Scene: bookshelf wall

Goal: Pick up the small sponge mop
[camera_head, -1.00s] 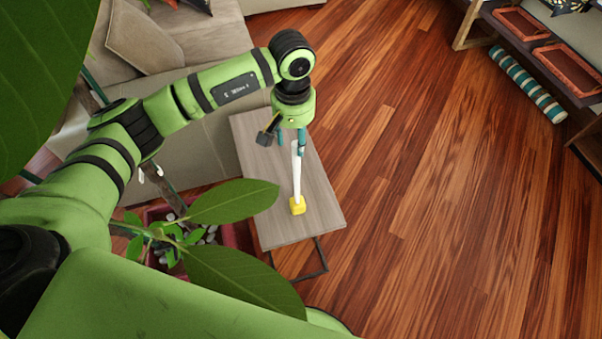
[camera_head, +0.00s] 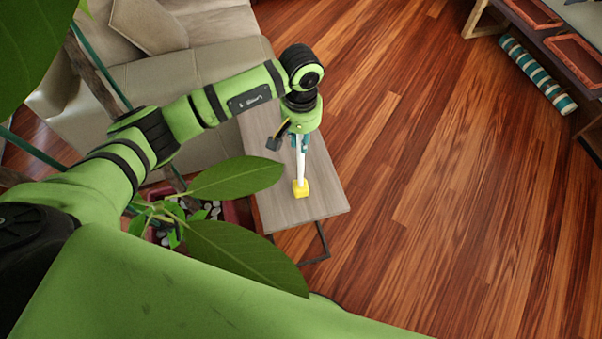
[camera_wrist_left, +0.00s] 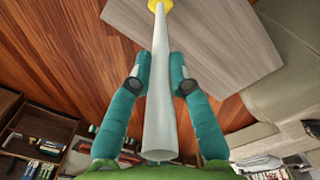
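The small sponge mop has a long white handle and a yellow sponge head (camera_head: 301,188). It stands roughly upright, its head on the small side table (camera_head: 318,208). My left gripper (camera_head: 299,143) is above the table at the upper part of the handle. In the left wrist view, the two teal fingers (camera_wrist_left: 160,66) lie close along both sides of the white handle (camera_wrist_left: 161,110) and appear shut on it; any thin gap is too small to tell. The yellow head shows at that view's top edge. My right gripper is not in view.
A beige sofa (camera_head: 190,70) stands behind and left of the table. A leafy plant (camera_head: 235,180) in a pot with stones is near my left arm. A low shelf unit (camera_head: 560,50) and a striped roll (camera_head: 536,76) are at the upper right. The wooden floor (camera_head: 430,170) to the right is clear.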

